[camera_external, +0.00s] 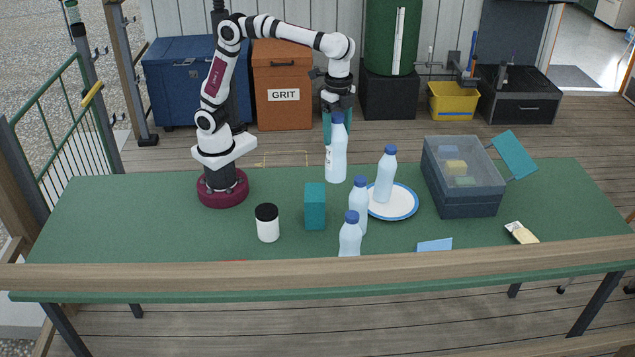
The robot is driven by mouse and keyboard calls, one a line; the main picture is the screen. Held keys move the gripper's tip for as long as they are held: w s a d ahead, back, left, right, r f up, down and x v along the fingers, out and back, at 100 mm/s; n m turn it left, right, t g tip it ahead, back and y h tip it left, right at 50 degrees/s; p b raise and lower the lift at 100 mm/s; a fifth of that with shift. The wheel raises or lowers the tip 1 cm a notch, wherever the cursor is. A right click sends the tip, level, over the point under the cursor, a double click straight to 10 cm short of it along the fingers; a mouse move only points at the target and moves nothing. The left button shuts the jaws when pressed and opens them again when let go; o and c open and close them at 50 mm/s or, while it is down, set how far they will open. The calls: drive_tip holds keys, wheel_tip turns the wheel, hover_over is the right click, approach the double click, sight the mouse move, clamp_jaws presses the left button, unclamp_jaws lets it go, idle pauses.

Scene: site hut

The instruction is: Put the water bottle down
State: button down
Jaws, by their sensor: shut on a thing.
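My gripper (337,128) points down at the back of the green table, its teal fingers shut around the upper part of a water bottle with a blue cap (336,162). The bottle is upright, and I cannot tell whether its base touches the table. Three similar blue-capped bottles are in view. One bottle (384,178) stands on a white plate with a blue rim (402,211). Another bottle (358,212) stands just in front of the plate. The third bottle (349,238) is nearer the front, its lower part hidden by the wooden rail.
On the green table (115,215) stand a white jar with a black lid (268,230), a teal box (315,208) and a clear-lidded dark case (468,198). A wooden rail (330,262) crosses the front. The table's left side and the space left of the held bottle are clear.

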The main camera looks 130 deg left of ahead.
drive_tip(key=a+f, duration=0.1)
drive_tip(key=f, duration=0.8)
drive_tip(key=a+f, duration=0.2)
drive_tip(key=f, duration=0.6)
drive_tip(key=shift+a+f, duration=0.25)
drive_tip(key=shift+f, duration=0.2)
unclamp_jaws()
